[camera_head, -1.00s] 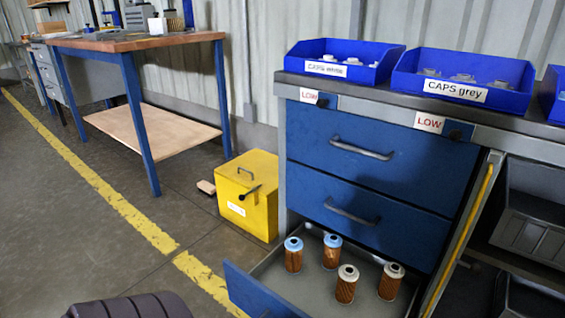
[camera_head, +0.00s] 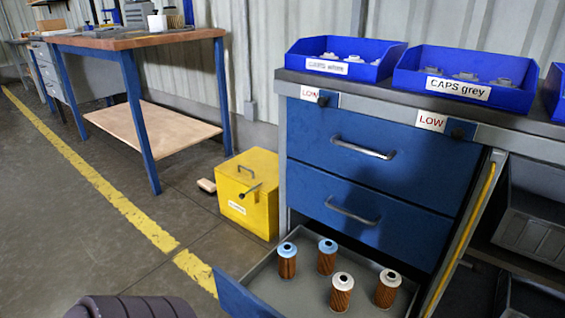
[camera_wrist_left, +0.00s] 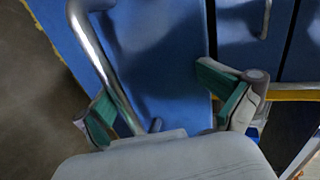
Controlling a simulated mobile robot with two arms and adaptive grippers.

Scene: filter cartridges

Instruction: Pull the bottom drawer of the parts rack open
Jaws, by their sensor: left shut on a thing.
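The bottom drawer (camera_head: 237,298) of the blue parts rack (camera_head: 390,165) is pulled well out. Its grey inside shows, and its blue front is partly cut off by the lower picture edge. Several filter cartridges stand upright in it, some with blue tops (camera_head: 287,262) and some with white tops (camera_head: 342,292). In the left wrist view, the metal drawer handle (camera_wrist_left: 95,50) runs down between the green-padded fingers of my left gripper (camera_wrist_left: 168,108), which is shut on it. The exact contact is partly hidden. My right gripper is not in view.
Two closed drawers are above, with metal handles (camera_head: 362,148). Blue bins of caps (camera_head: 345,60) stand on the rack top. A yellow box (camera_head: 249,195) stands on the floor left of the rack. A workbench (camera_head: 130,42) is farther left.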

